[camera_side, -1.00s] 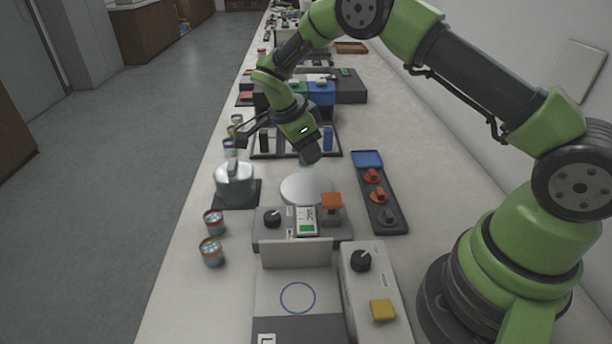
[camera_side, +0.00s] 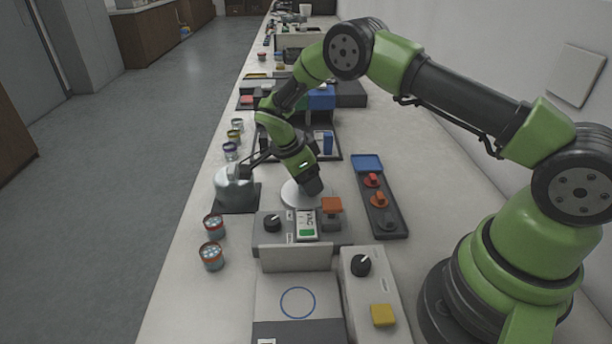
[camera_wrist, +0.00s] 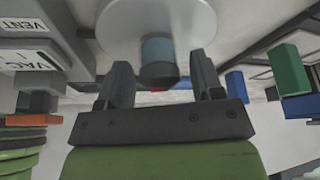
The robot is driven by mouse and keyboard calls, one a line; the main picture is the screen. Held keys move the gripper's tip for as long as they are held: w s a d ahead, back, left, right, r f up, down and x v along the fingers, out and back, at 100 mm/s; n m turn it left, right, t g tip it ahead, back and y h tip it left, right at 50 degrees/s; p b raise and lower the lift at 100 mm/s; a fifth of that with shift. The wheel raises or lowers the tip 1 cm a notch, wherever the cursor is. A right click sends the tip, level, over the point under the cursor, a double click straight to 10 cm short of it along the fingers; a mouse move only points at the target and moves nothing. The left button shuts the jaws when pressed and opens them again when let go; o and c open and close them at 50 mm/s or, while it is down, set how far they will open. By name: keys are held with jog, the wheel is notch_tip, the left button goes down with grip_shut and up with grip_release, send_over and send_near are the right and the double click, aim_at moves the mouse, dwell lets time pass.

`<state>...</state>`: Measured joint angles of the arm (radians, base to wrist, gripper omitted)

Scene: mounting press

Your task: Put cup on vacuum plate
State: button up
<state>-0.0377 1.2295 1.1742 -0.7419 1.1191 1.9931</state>
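The cup (camera_wrist: 158,52) is a small blue-grey cylinder with a dark near end. In the wrist view it lies between my fingertips, with a narrow gap on each side, and overlaps the edge of the pale round plate (camera_wrist: 180,18). I cannot tell whether it rests on the plate. My gripper (camera_wrist: 160,65) is open around it. In the side view the vacuum plate (camera_side: 291,196) sits behind the grey control box, and my wrist (camera_side: 311,183) is over its right part, hiding the cup and the fingers.
The vacuum box has a black knob (camera_side: 272,222), a VAC display (camera_side: 305,225) and an orange block (camera_side: 331,206). A metal pot (camera_side: 234,186) stands left of the plate. Tins (camera_side: 211,256) line the left edge.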

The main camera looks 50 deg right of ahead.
jog(key=shift+r, duration=0.1)
jog(key=v, duration=1.2)
jog(key=s+a+r+n+t+y, duration=0.1)
jog(key=s+r+n+t+y, duration=0.1)
jog(key=s+r+n, duration=0.35)
jog(key=s+r+n+t+y, duration=0.1)
jog(key=s+r+n, duration=0.2)
jog(key=r, duration=0.6)
jog(key=s+a+r+n+t+y, duration=0.1)
jog(key=s+n+t, duration=0.2)
jog(key=s+n, duration=0.2)
jog(key=s+a+r+n+t+y, duration=0.1)
jog(key=s+n, duration=0.4)
jog(key=s, duration=0.6)
jog(key=shift+s+r+t+y, duration=0.3)
jog(key=shift+s+t+y, duration=0.15)
jog(key=shift+t, duration=0.45)
